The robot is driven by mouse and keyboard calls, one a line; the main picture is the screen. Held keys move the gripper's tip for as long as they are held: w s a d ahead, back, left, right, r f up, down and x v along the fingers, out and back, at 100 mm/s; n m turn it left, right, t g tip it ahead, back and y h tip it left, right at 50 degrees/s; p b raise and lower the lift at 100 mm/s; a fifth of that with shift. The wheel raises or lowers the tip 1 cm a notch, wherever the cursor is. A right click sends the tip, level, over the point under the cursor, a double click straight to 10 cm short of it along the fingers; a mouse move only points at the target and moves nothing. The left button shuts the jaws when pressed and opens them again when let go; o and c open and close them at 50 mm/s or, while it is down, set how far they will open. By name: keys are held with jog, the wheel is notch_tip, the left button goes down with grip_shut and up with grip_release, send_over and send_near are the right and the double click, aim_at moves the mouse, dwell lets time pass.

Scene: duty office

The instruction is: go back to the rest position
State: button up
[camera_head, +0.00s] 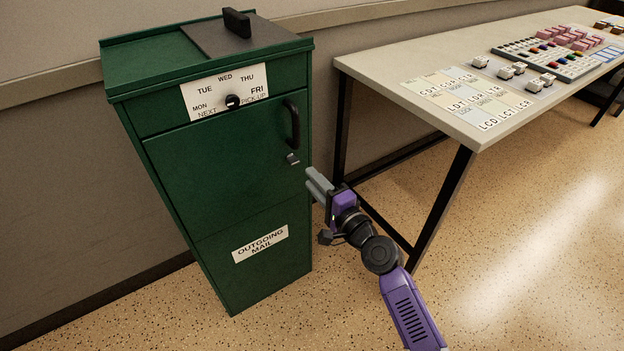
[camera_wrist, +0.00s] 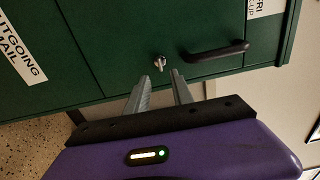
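My gripper (camera_head: 312,179) is in front of the right side of the green outgoing mail cabinet (camera_head: 215,170). In the wrist view my gripper (camera_wrist: 161,76) has its two grey fingers apart with nothing between them. A small metal key or latch (camera_head: 292,158) sits on the cabinet door below the black handle (camera_head: 292,124). In the wrist view the small metal piece (camera_wrist: 160,63) shows just beyond the fingertips, apart from them. The black handle (camera_wrist: 218,51) is right of it there. The door looks shut.
A long table (camera_head: 395,74) with black legs stands to the right, holding lettered cards (camera_head: 467,97), a rack of small coloured pieces (camera_head: 546,58) and stamps. A table leg (camera_head: 441,207) is close right of my arm. A wall is behind the cabinet. Open speckled floor lies right.

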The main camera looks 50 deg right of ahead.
dwell(0.4)
jog(key=s+a+r+n+g+y, duration=0.1)
jog(key=s+a+n+y, duration=0.1)
jog(key=s+a+n, duration=0.75)
jog(key=s+a+r+n+y, duration=0.1)
jog(key=s+a+n, duration=0.45)
jog(key=s, duration=0.65)
jog(key=s+a+r+n+g+y, duration=0.1)
jog(key=s+a+n+y, duration=0.1)
jog(key=s+a+n, duration=0.7)
notch_tip(320, 180, up, 15)
jog(key=s+m+p, duration=0.2)
jog(key=p, duration=1.3)
jog(key=shift+d+m+g, duration=0.3)
jog(key=shift+d, duration=0.05)
